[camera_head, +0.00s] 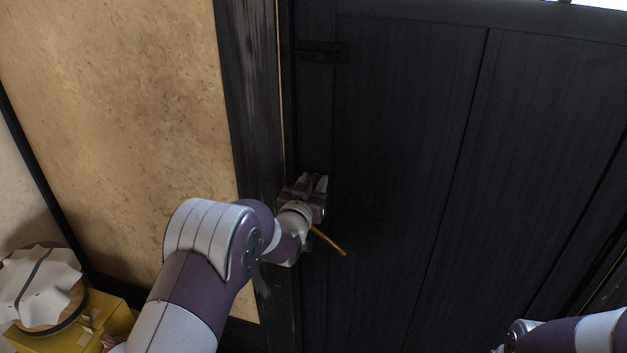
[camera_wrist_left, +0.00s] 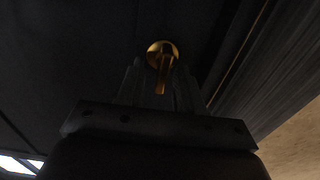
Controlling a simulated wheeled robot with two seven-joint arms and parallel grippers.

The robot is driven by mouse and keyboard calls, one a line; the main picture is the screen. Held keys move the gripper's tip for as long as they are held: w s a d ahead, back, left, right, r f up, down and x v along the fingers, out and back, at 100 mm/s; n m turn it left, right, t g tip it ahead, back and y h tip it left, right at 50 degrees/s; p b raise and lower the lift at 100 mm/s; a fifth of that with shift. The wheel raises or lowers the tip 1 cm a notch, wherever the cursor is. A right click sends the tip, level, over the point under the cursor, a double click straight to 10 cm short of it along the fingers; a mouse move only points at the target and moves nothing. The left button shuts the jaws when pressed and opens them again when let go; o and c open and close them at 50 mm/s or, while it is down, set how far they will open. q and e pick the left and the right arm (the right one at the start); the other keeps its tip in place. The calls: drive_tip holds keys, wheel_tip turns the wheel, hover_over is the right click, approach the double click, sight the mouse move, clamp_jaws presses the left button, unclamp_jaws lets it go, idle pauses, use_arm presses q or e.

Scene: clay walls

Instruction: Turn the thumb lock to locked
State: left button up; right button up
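The brass thumb lock (camera_wrist_left: 162,58) shows in the left wrist view, a round base with a narrow tab pointing down in that picture, slightly tilted. In the head view, a bit of its brass (camera_head: 314,180) shows at the fingertips, near the left edge of the dark door (camera_head: 400,150). My left gripper (camera_head: 313,184) is at the lock; in the left wrist view its two dark fingers (camera_wrist_left: 160,88) stand apart on either side of the tab. Contact with the tab is too dark to make out. My right gripper is out of view.
A brass lever handle (camera_head: 329,241) sticks out just below my left gripper. A dark post (camera_head: 250,90) and a clay wall (camera_head: 130,110) are left of the door. A yellow box (camera_head: 105,318) and a pale, wavy-topped object (camera_head: 40,285) stand at lower left.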

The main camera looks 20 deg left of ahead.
use_arm(q)
drive_tip(key=shift+w, duration=0.25)
clamp_jaws()
drive_tip(key=shift+f, duration=0.1)
